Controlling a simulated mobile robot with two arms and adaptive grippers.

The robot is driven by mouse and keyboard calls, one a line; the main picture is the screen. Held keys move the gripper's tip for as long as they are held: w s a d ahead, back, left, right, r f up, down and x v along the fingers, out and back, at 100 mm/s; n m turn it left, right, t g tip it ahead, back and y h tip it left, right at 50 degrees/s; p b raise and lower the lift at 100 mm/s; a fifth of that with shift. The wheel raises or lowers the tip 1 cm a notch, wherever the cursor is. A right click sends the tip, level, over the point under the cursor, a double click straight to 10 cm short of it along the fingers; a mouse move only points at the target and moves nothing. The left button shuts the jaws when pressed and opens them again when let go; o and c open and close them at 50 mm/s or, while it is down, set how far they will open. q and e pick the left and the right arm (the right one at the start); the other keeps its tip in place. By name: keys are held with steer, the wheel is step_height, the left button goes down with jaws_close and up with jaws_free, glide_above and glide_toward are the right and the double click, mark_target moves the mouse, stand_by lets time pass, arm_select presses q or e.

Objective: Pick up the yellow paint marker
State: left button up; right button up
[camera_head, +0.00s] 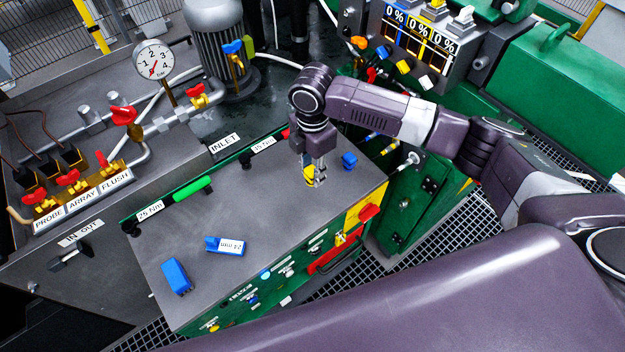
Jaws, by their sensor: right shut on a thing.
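The yellow paint marker (309,173) is at the right part of the grey cabinet top (255,205), mostly hidden by my right gripper. My right gripper (315,182) points down over the marker and is shut on it. Only a small yellow part shows beside the fingers, and I cannot tell whether the marker touches the top. My left gripper is not in view.
On the cabinet top lie a blue block (176,277), a blue piece labelled 23 mm (226,246), a green-handled tool (193,188) along the back edge and a small blue object (349,160) right of my gripper. The middle is clear.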

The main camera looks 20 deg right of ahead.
mark_target(312, 169)
step_height(312, 169, up, 15)
steer(key=b, duration=0.2)
steer(key=o, duration=0.4)
steer(key=shift+c, duration=1.3)
